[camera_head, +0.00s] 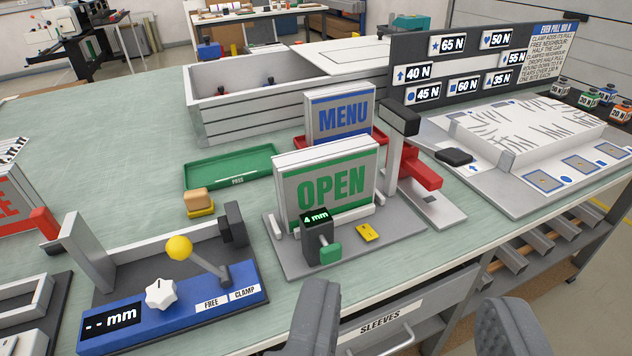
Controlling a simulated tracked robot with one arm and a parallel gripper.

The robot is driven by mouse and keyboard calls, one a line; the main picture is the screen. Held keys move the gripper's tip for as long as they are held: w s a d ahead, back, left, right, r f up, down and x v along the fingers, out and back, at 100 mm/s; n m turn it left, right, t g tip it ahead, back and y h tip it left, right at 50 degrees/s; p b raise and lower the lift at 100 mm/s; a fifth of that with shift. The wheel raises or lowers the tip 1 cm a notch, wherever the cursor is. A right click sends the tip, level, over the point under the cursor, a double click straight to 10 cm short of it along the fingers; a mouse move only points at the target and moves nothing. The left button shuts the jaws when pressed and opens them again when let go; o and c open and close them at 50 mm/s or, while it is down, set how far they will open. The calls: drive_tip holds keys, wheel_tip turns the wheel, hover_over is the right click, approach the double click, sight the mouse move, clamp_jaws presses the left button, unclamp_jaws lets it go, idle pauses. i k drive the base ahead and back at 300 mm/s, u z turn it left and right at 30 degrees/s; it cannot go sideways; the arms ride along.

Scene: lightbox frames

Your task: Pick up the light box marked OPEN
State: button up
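The light box marked OPEN (305,186) stands upright at the centre of the bench, with green letters on a pale face and green bands. It sits in a grey base plate (388,243) between low white end stops. A small black gauge reading "4 mm" (317,229) with a green knob stands in front of its lower edge. My gripper (415,335) shows at the bottom edge as two dark grey fingers, wide apart. The gap between them is empty. It is in front of the light box and apart from it.
A MENU light box (343,113) stands close behind. A red clamp stand (412,170) is to the right. A blue clamp fixture with a yellow-knobbed lever (178,290) is at left. A green tray (231,170) lies behind. A SLEEVES drawer (385,330) is below the bench edge.

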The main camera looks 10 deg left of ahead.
sight(338, 176)
drive_tip(key=i, duration=0.95)
drive_tip(key=z, duration=0.05)
